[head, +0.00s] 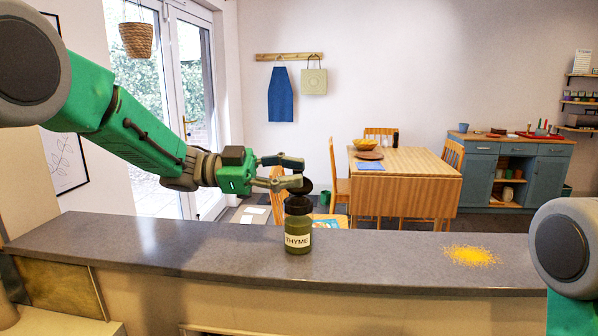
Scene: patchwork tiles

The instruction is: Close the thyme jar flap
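The thyme jar (298,232) stands upright on the grey counter (190,246). It is olive green with a dark top and a pale label reading THYME. Its dark round flap (301,187) stands raised above the jar's top. My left gripper (303,172) reaches in from the left, just above the jar. Its two fingers are spread apart, one farther back and one nearer, right beside the raised flap. I cannot tell whether a finger touches the flap. My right gripper is out of view; only part of my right arm shows at the right edge.
A patch of yellow powder (470,256) lies on the counter to the right of the jar. The counter between them is clear. Behind the counter stand a wooden table (405,185), chairs and a blue cabinet (543,172).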

